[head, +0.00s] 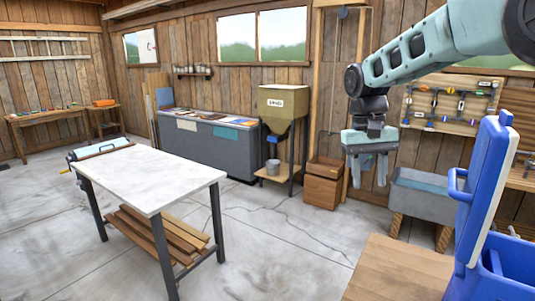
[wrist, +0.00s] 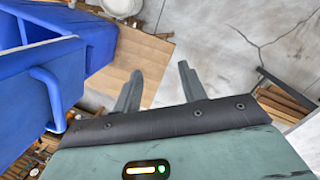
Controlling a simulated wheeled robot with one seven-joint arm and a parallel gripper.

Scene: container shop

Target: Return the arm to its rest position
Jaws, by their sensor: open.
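My gripper (head: 369,170) hangs from my raised arm at the right of the head view, its fingers pointing down. The fingers are apart with nothing between them. It is in the air, clear of any surface. In the wrist view my gripper (wrist: 159,88) also shows two spread fingers, with a wooden surface and the concrete floor below them.
A blue container with a raised lid (head: 490,190) stands close on the right, beside a wooden surface (head: 400,270). A white-topped table (head: 150,180) stands left. A grey sink (head: 425,190) and wooden boxes (head: 323,185) are behind. Open concrete floor (head: 285,240) lies between.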

